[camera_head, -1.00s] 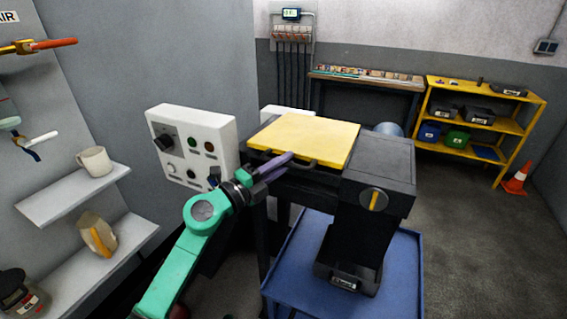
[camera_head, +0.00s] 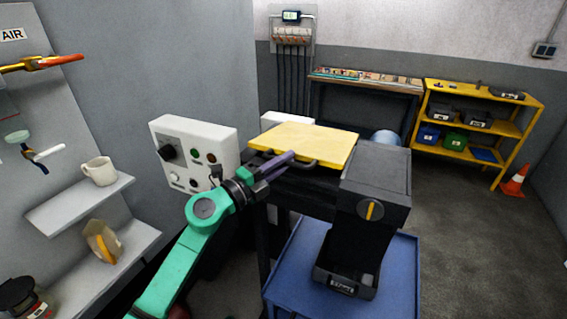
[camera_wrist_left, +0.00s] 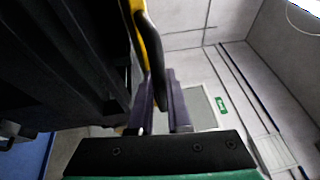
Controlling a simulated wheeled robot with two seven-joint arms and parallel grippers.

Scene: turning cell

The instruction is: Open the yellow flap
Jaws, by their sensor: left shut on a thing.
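The yellow flap (camera_head: 303,141) lies over the top of the dark machine, its front edge slightly raised. A dark bar handle (camera_head: 308,164) runs along its front edge. My left gripper (camera_head: 290,157), with purple fingers, reaches in from the left and is shut on the handle. In the left wrist view the gripper (camera_wrist_left: 162,100) has the black handle (camera_wrist_left: 149,50) between its fingers, with the yellow flap edge (camera_wrist_left: 137,12) beside it. The exact finger contact is partly hidden. My right gripper is not in view.
A white control panel (camera_head: 187,150) with knobs stands close to the left of my gripper. The dark machine housing (camera_head: 378,180) is at right, above a blue cart (camera_head: 400,260). A wall shelf (camera_head: 80,205) with a mug is at left. A yellow rack (camera_head: 480,130) stands far right.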

